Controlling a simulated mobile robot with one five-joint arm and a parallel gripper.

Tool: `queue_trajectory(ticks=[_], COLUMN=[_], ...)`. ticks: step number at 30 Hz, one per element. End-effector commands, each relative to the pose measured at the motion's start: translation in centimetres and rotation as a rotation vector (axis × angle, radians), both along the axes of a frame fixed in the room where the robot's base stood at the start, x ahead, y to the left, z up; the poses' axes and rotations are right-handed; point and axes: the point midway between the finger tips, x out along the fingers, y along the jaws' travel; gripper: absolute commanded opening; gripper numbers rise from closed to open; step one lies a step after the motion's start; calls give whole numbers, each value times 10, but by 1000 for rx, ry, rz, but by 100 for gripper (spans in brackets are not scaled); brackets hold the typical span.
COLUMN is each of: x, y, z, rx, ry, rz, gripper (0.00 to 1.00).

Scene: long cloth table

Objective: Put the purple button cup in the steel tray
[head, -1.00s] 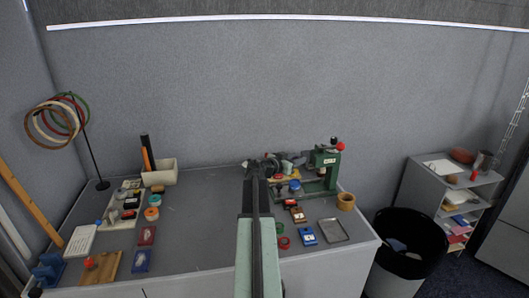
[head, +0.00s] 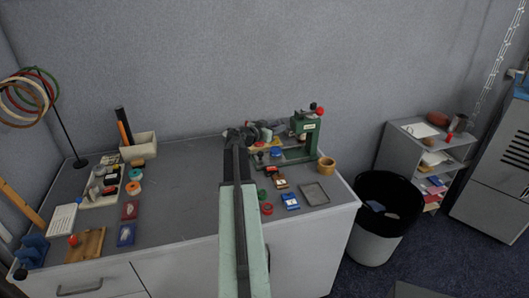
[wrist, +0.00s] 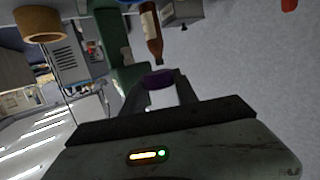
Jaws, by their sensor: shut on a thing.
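The purple button cup (wrist: 157,79) shows in the wrist view as a small dark purple round piece between the fingertips. My gripper (wrist: 158,84) is shut on it. In the head view my gripper (head: 239,136) is at the far end of my outstretched arm, over the back of the table, left of the green press; the cup cannot be made out there. The steel tray (head: 314,194) is a flat grey rectangle near the table's right front corner, to the right of and nearer than the gripper. It looks empty.
The green press (head: 303,140) with a red knob stands right of my gripper. A tan ring-shaped cup (head: 326,164) sits behind the tray. The table's middle is clear.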

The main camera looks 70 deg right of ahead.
Motion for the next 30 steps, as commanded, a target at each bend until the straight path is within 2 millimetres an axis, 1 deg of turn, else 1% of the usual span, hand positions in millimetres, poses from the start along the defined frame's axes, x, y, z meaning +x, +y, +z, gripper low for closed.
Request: queue_trajectory(ticks=[1, 4, 8, 11, 16, 18, 21, 23, 26, 30], x=[0, 0, 0, 0, 0, 0, 0, 0, 0, 0], y=[0, 0, 0, 0, 0, 0, 0, 0, 0, 0], z=[-3, 1, -1, -14, -48, -54, -51, -54, -70, -97], rx=[0, 0, 0, 0, 0, 0, 0, 0, 0, 0], ry=[0, 0, 0, 0, 0, 0, 0, 0, 0, 0], rz=[0, 0, 0, 0, 0, 0, 0, 0, -1, -1], gripper=[0, 0, 0, 0, 0, 0, 0, 0, 0, 0])
